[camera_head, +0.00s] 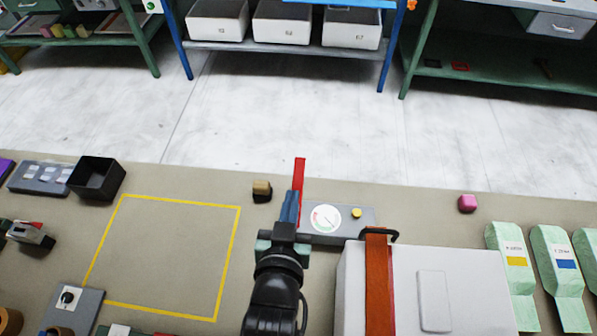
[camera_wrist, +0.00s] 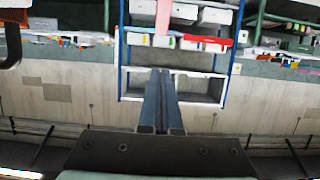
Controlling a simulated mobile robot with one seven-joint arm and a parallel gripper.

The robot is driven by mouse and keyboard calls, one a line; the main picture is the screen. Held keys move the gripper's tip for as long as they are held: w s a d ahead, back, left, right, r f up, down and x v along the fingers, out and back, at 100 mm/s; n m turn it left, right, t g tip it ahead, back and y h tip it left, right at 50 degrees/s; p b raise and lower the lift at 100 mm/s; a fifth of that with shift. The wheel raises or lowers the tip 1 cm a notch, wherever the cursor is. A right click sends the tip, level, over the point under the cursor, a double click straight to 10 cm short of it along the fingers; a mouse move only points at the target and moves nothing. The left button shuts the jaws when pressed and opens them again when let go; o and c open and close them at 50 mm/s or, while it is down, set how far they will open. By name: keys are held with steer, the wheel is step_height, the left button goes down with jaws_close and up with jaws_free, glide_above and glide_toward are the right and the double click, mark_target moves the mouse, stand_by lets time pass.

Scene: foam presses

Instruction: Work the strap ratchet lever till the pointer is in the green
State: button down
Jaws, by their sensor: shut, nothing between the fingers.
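The red ratchet lever (camera_head: 299,174) stands up just beyond my gripper's tips in the head view. A pink-red bar at the top of the wrist view (camera_wrist: 164,16) looks like the same lever. My gripper (camera_head: 291,200) is shut and empty, its blue-grey fingers together in the wrist view (camera_wrist: 160,72). Its tips are close to the lever; I cannot tell whether they touch. The round white gauge (camera_head: 325,218) has coloured zones; its pointer is too small to read surely. The orange-brown strap (camera_head: 377,280) runs over a white case (camera_head: 440,285). My arm hides the lever's base.
The grey gauge panel carries a yellow knob (camera_head: 356,213). The yellow-outlined area (camera_head: 165,255) is empty. Green bags (camera_head: 510,275) lie at far right.

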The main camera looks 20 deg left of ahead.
steer(key=shift+w, duration=0.1)
steer(key=p, duration=0.2)
glide_toward(300, 160)
steer(key=w+r, duration=0.1)
steer(key=w+a+r, duration=0.1)
steer(key=w, duration=0.1)
steer(key=shift+w, duration=0.15)
steer(key=f, duration=0.1)
steer(key=w+f, duration=0.1)
steer(key=shift+w+a+f, duration=0.2)
steer(key=shift+a+f, duration=0.05)
steer(key=shift+f, duration=0.15)
steer(key=shift+w+f, duration=0.25)
steer(key=shift+f, duration=0.35)
steer(key=shift+w+a+p, duration=0.1)
steer(key=shift+p, duration=0.2)
